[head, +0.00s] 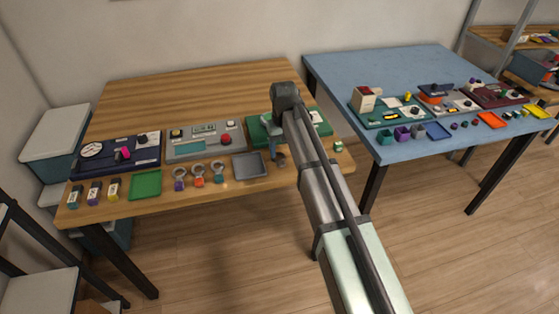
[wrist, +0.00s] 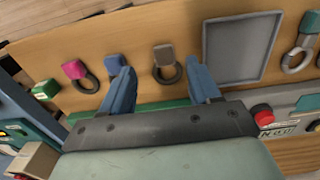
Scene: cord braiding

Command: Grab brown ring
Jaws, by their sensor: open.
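The brown ring (wrist: 164,53) lies on the wooden table in the wrist view, with a brown tab and a dark grey loop. My gripper (wrist: 162,76) is open, its two blue fingers to either side of the loop in the picture. I cannot tell how high the fingertips are above the ring. In the head view my gripper (head: 272,135) is over the front part of the wooden table, right of the grey tray. The brown ring (head: 280,159) shows there as a small dark shape just below the fingers.
A pink-tabbed ring (wrist: 74,69) lies left of the brown ring in the wrist view. The grey tray (wrist: 240,52) lies on its right. Several devices, including a grey panel (head: 205,141), stand behind. A green tray (head: 146,184) is at the front left.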

